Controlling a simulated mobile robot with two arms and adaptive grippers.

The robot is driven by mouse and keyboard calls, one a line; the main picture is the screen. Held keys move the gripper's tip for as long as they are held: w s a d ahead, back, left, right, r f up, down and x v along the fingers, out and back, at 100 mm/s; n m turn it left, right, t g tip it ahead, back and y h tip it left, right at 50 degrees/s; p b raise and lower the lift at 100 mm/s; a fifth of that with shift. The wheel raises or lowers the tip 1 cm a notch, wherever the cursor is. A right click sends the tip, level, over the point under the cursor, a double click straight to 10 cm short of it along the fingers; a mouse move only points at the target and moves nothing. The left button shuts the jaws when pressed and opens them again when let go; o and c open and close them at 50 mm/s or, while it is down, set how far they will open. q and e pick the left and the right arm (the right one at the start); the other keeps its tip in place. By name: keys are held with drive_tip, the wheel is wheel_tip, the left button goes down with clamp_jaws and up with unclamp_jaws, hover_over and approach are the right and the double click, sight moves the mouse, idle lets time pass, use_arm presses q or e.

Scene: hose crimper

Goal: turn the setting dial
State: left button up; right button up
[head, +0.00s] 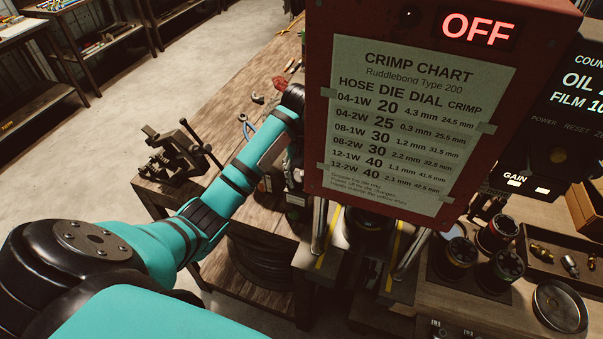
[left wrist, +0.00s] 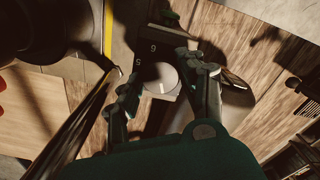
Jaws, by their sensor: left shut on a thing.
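The setting dial (left wrist: 161,80) is a pale round knob in the left wrist view, with the figures 5 and 6 beside it. My left gripper (left wrist: 163,84) is shut on the dial, with one finger on each side of it. In the head view my left arm reaches to the left side of the red crimper (head: 317,100); the dial and the fingertips are hidden there. The crimp chart (head: 420,125) on the crimper's front lists hose, die, dial and crimp values. A red OFF display (head: 478,29) glows above it. My right gripper is not in view.
A bench vise (head: 175,152) stands on the wooden bench (head: 225,110) left of my arm. Black dies (head: 497,232) and a tray of fittings (head: 566,263) lie at the right. A dark counter box (head: 560,110) with a GAIN label stands beside the crimper.

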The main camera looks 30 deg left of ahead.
sight(301, 177)
use_arm(q)
drive_tip(key=shift+n, duration=0.6)
drive_tip(key=o, duration=1.2)
drive_tip(key=shift+r, duration=0.1)
wheel_tip(301, 177, up, 12)
drive_tip(key=shift+f, duration=0.1)
